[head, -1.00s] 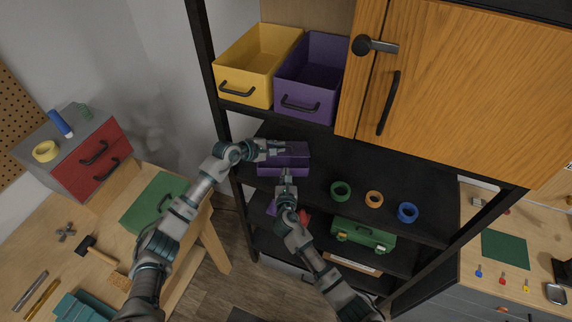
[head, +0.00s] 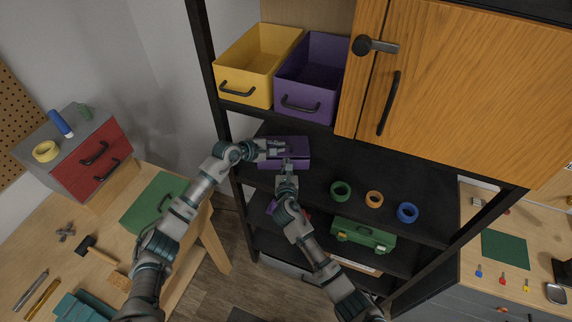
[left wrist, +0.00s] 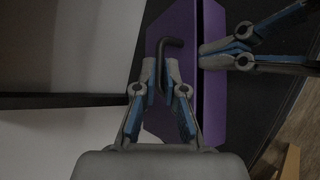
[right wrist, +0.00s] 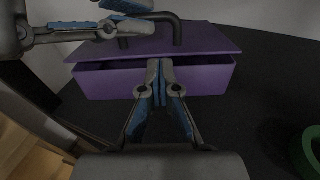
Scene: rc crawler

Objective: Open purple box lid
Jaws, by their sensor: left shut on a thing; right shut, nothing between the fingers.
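The purple box (head: 303,161) sits on the black shelf, with its lid (head: 296,140) on top. In the right wrist view the lid (right wrist: 200,42) looks slightly raised, with a dark gap between it and the box front (right wrist: 210,80). My left gripper (head: 282,147) is shut on the black lid handle (left wrist: 168,45), which also shows in the right wrist view (right wrist: 177,32). My right gripper (head: 286,163) is shut and empty at the box's front. Its fingertips (right wrist: 159,65) are at the gap under the lid edge; contact is unclear.
A yellow bin (head: 238,88) and an open purple bin (head: 310,98) stand on the shelf above. Green (head: 340,190), orange (head: 374,199) and blue (head: 407,212) tape rolls lie to the right on the same shelf. The shelf between box and rolls is clear.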

